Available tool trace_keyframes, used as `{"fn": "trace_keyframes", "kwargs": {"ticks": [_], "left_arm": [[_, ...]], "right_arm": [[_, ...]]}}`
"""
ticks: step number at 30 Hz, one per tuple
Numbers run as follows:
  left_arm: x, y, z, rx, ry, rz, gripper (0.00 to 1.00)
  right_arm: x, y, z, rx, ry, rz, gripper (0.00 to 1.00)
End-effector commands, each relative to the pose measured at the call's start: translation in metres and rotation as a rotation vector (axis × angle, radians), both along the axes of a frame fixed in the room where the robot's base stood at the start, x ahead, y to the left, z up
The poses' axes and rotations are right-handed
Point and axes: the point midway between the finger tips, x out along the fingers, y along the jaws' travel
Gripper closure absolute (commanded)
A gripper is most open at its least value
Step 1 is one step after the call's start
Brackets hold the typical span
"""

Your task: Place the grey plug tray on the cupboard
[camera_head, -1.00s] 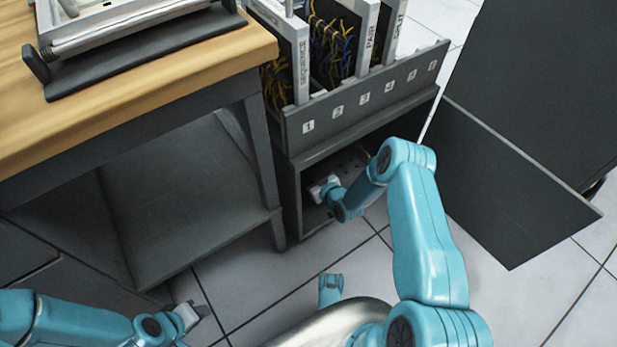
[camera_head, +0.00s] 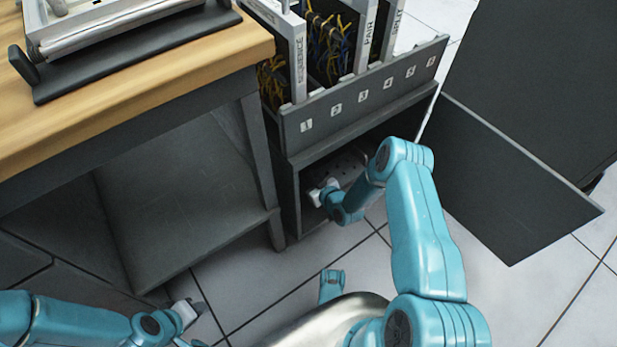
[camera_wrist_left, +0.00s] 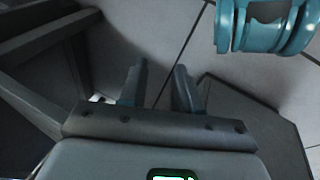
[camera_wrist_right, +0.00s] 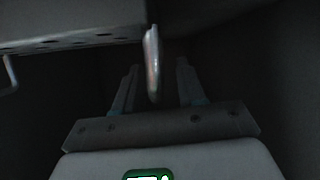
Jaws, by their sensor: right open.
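The grey plug tray (camera_head: 349,164) sits inside the open cupboard (camera_head: 289,195), mostly in shadow, with holes in its top. In the right wrist view the tray (camera_wrist_right: 75,30) fills the upper left, and a pale upright handle (camera_wrist_right: 152,65) stands out from it. My right gripper (camera_head: 318,191) reaches into the cupboard opening. In the right wrist view my right gripper (camera_wrist_right: 155,82) is open, with the handle appearing between its fingers; contact cannot be told. My left gripper (camera_wrist_left: 160,80) is open and empty, low over the floor beside the table.
A numbered rack (camera_head: 365,95) with several plugboards (camera_head: 300,60) stands on the cupboard. The cupboard door (camera_head: 510,185) hangs open at the right. A wooden table (camera_head: 140,100) bears a grey device (camera_head: 110,30) at the left. The tiled floor (camera_head: 270,270) in front is mostly clear.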

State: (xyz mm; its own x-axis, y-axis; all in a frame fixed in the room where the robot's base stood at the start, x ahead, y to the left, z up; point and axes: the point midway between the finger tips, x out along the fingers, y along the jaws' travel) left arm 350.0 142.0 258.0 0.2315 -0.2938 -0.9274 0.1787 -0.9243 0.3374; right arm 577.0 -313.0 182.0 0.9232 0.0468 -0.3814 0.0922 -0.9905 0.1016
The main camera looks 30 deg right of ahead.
Motion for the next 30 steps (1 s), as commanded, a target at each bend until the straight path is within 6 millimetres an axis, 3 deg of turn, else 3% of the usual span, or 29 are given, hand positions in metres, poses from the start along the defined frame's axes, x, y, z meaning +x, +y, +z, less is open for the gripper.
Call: {"fn": "trace_keyframes", "kwargs": {"ticks": [6,15,30], "left_arm": [[-0.016,-0.003,0.028,-0.01,0.054,-0.008,0.68],[-0.034,-0.007,0.049,-0.022,0.114,-0.015,0.68],[-0.037,-0.007,0.05,-0.024,0.126,-0.016,0.68]], "right_arm": [[-0.042,-0.003,0.024,0.002,0.004,-0.002,0.6],[-0.095,-0.006,0.042,0.001,0.003,-0.002,0.6],[-0.104,-0.006,0.044,0.0,0.0,0.0,0.6]]}}
